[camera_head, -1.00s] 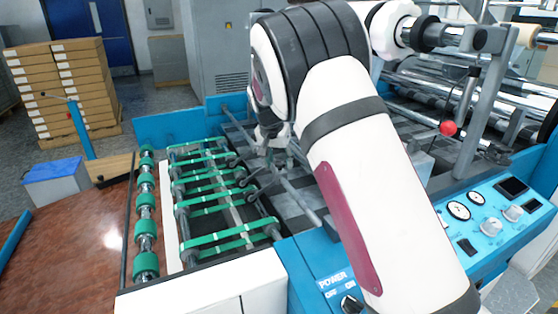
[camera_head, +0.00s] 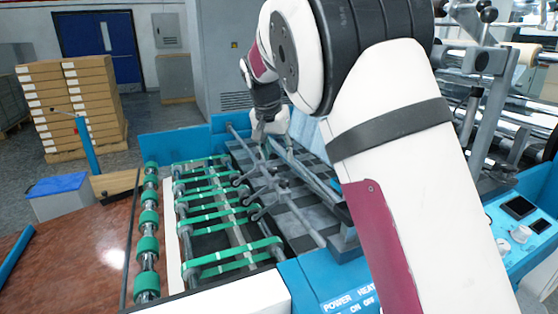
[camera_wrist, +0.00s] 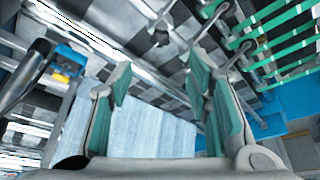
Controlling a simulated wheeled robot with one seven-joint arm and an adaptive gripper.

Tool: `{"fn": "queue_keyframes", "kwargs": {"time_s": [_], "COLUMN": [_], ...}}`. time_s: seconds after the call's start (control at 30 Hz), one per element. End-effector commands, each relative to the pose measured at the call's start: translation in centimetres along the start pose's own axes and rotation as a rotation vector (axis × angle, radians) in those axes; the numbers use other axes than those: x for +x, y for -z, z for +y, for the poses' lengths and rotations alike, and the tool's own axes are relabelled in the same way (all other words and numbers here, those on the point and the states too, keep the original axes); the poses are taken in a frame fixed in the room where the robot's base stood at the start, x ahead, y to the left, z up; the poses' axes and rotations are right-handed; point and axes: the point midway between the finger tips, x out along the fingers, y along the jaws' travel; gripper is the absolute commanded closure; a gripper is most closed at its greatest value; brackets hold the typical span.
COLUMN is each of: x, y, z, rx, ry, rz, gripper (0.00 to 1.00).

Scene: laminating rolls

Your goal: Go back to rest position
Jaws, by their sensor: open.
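My gripper (camera_wrist: 160,105) fills the lower part of the wrist view. Its two fingers with green pads stand wide apart, with nothing held between them. Beyond the fingers lies a pale bluish, streaked sheet or panel (camera_wrist: 140,130), apart from the pads as far as I can tell. In the head view my gripper (camera_head: 268,135) hangs over the machine bed, small and partly hidden by my own arm.
The laminating machine has green belt rollers (camera_head: 215,205), metal rods (camera_head: 275,185) and a blue control panel (camera_head: 520,220). A brown table (camera_head: 75,250) is at left. Stacked cartons (camera_head: 75,95) stand behind on a pallet. Open floor lies around the cartons.

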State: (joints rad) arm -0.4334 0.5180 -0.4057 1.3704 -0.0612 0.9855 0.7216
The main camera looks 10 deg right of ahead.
Motion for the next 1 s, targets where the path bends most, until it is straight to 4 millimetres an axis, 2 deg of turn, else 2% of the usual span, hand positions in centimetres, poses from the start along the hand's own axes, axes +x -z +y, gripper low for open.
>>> {"fn": "queue_keyframes", "kwargs": {"time_s": [0.33,0.47,0.67,0.87,1.0], "x": [-0.3,-1.0,-4.9,-9.2,-11.9], "y": [0.0,-0.1,-1.8,-5.3,-8.4], "z": [0.0,0.8,5.3,10.6,14.0], "rx": [0.0,-0.003,-0.032,-0.098,-0.154], "ry": [0.0,0.008,0.056,0.116,0.155], "rz": [0.0,-0.007,-0.05,-0.088,-0.1], "gripper": [0.55,0.55,0.55,0.55,0.55]}}
